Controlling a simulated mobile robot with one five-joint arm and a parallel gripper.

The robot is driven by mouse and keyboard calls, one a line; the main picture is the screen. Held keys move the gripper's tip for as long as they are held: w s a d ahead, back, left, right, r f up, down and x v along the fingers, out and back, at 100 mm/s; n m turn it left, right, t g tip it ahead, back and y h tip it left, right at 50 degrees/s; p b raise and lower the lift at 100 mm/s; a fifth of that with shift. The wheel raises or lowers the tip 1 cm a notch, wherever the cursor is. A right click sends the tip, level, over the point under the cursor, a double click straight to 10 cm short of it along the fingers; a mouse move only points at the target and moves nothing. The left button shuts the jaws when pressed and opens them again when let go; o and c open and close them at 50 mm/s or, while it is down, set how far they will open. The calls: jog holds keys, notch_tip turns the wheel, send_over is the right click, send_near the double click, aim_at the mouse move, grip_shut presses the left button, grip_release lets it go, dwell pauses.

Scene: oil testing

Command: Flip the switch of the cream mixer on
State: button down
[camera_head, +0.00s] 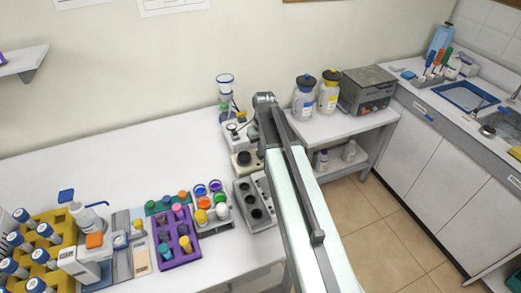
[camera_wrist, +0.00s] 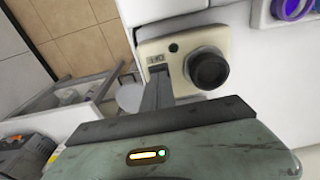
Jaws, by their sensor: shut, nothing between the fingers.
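The cream mixer (camera_wrist: 190,42) is a small cream box with a black round cup head (camera_wrist: 209,68) and a dark green dot, upper middle in the wrist view. A small switch panel with markings (camera_wrist: 155,59) is on its left part. In the head view the mixer (camera_head: 241,168) stands on the white table, left of my arm. My gripper (camera_wrist: 157,78) is shut and empty. Its dark fingertips overlap the mixer's lower left edge, just below the switch panel. I cannot tell whether they touch, nor which way the switch is set.
A grey block with dark holes (camera_head: 241,190) stands in front of the mixer, and a white device (camera_head: 233,141) behind it. A purple rack (camera_head: 165,246) and a yellow rack (camera_head: 62,222) are at left. Bottles (camera_head: 304,101) stand on the right-hand table. The back left table is clear.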

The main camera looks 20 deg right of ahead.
jog(key=shift+r, duration=0.1)
notch_tip(320, 180, up, 14)
jog(key=s+p, duration=0.1)
jog(key=p, duration=1.3)
jog(key=shift+s, duration=0.35)
jog(key=shift+f, duration=0.2)
jog(key=w+f+b, duration=0.1)
jog(key=f+b, duration=0.3)
jog(key=w+f+b, duration=0.1)
jog(key=f+b, duration=0.4)
jog(key=w+f+b, duration=0.1)
jog(key=f+b, duration=0.4)
jog(key=shift+r, duration=0.15)
jog(key=shift+w, duration=0.1)
